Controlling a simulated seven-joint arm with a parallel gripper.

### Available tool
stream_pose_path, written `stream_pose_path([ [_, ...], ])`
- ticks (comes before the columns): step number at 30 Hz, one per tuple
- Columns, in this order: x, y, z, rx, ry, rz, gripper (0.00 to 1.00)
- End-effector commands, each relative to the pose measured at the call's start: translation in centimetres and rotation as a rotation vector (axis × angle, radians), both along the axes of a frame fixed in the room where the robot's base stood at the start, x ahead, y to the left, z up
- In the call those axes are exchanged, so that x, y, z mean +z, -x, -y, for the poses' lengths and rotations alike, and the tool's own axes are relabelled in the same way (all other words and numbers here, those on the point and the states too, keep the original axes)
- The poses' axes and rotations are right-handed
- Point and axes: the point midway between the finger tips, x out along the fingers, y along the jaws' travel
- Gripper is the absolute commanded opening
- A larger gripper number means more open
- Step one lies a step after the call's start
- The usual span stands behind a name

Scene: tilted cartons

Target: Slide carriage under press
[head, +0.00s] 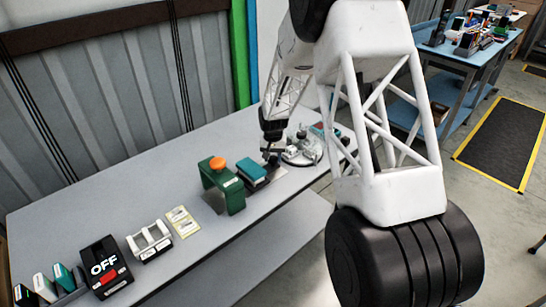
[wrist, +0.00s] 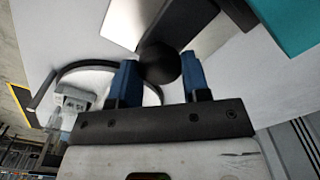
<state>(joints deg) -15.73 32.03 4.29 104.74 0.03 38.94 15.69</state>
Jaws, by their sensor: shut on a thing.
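The green press (head: 234,197) is an arch-like frame with an orange knob (head: 217,163) on top, standing on the table. The carriage, a dark base (head: 259,184) with a teal block (head: 251,171) on top, is just right of the press. I cannot tell whether its near end is under the arch. My gripper (head: 271,158) is at the carriage's right end. In the wrist view, the blue fingers of my gripper (wrist: 161,74) are shut on the carriage's black ball knob (wrist: 160,62). A corner of the teal block (wrist: 290,25) shows at upper right.
A round grey fixture (head: 304,150) stands on the table right of my gripper. Left of the press lie a yellow-edged card (head: 182,222), a white holder (head: 149,241), a black OFF box (head: 104,267) and several upright cartons. The table's front strip is clear.

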Motion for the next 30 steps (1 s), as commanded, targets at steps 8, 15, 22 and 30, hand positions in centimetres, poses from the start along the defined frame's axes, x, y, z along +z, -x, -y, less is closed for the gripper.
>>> stream_pose_path([
  [8, 0.1, 2.1, -2.2, 0.003, 0.0, -0.001, 0.0],
  [15, 0.1, 5.0, -5.1, 0.002, 0.0, 0.001, 0.0],
  [22, 0.0, 6.3, -6.3, 0.001, 0.0, 0.0, 0.0],
  [30, 0.0, 6.3, -6.3, 0.0, 0.0, 0.0, 0.44],
])
